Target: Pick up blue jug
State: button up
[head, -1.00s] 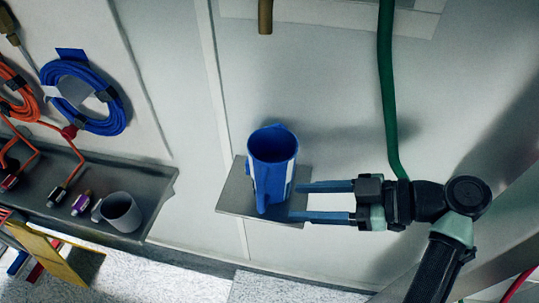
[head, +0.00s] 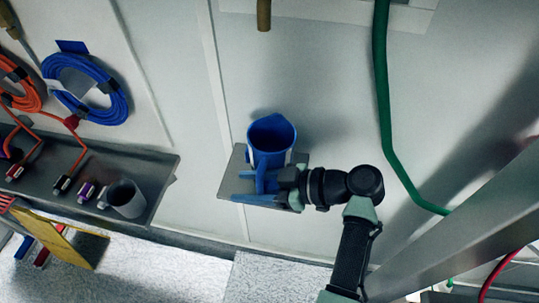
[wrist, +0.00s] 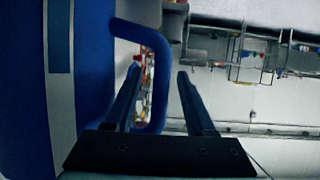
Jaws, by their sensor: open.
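The blue jug (head: 271,136) stands upright on a small grey wall shelf (head: 232,172) in the head view. In the wrist view the jug's body (wrist: 95,60) fills the left side, with a pale stripe on it. Its loop handle (wrist: 163,75) faces my camera side. My gripper (head: 246,187) is open, its two blue fingers reaching left in front of the jug. In the wrist view my gripper (wrist: 158,72) appears to have the handle's outer bar between its fingers, the left finger overlapping the loop's opening. I cannot tell whether either finger touches the handle.
A grey mug (head: 127,199) and several plugs sit on a dark ledge (head: 150,170) to the left. A brown pipe end (head: 264,14) hangs above the jug. A green hose (head: 381,90) runs down the wall at right. The wall above the jug is otherwise clear.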

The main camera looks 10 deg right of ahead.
jog(key=shift+w+a+f, duration=0.1)
jog(key=shift+a, duration=0.1)
grip_shut()
dwell(1.3)
